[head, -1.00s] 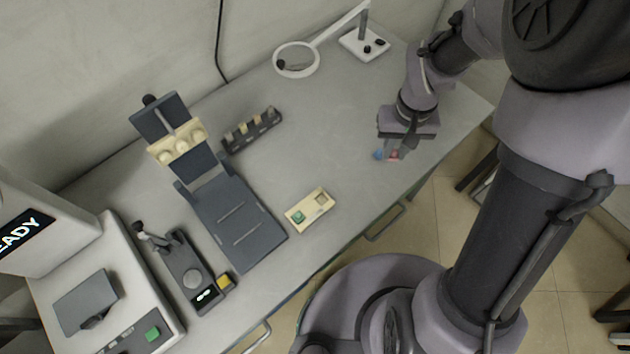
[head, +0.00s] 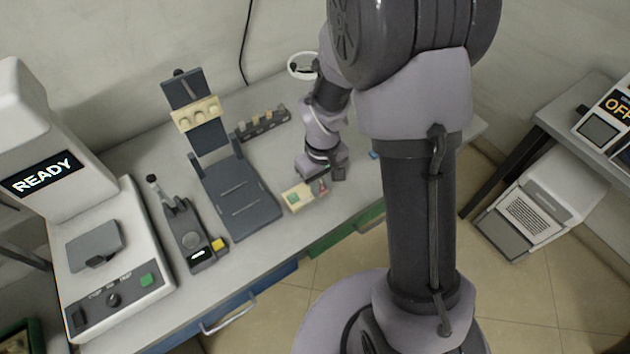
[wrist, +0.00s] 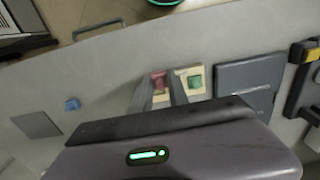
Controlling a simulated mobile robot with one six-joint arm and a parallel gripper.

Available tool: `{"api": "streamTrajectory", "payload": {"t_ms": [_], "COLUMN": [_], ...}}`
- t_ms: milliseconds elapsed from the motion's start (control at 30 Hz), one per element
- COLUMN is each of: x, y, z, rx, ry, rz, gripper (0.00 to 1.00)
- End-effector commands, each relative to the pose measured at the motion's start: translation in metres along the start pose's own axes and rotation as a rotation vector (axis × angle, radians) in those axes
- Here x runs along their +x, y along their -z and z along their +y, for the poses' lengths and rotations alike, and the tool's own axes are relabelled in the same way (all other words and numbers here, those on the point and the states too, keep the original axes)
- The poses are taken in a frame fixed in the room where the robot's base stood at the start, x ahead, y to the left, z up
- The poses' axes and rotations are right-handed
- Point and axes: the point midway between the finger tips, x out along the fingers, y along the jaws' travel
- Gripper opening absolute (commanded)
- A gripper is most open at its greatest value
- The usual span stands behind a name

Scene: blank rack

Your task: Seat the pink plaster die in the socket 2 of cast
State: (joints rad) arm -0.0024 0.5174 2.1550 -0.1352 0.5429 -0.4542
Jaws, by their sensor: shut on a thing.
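My gripper (head: 324,186) is at the cast's right end, shut on the pink die (wrist: 158,80). In the wrist view, the pink die is between the two fingers, beside the green die (wrist: 195,80) and over or close to the cast's other end (wrist: 161,98). The fingers hide much of that end and its socket. I cannot tell whether the die touches the cast.
A blue piece (wrist: 72,103) lies on the bench apart from the cast. The dark hinged stand (head: 238,195) is left of the cast, with a rack of several pieces (head: 263,124) behind. A device with a yellow button (head: 218,244) stands further left. The bench front edge is near.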

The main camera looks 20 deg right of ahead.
Motion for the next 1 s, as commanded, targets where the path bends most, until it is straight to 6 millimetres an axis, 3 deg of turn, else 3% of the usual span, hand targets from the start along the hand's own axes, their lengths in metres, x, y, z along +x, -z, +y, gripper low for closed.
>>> {"api": "streamTrajectory", "payload": {"t_ms": [100, 267, 400, 1000], "x": [0.004, 0.008, 0.041, 0.056], "y": [0.022, 0.038, 0.036, 0.032], "z": [0.008, 0.014, 0.014, 0.012], "rx": [0.001, 0.001, 0.001, 0.001], "ry": [0.0, 0.0, 0.001, 0.004], "rz": [0.001, 0.0, -0.003, -0.011], "gripper": [0.0, 0.0, 0.0, 0.0]}}
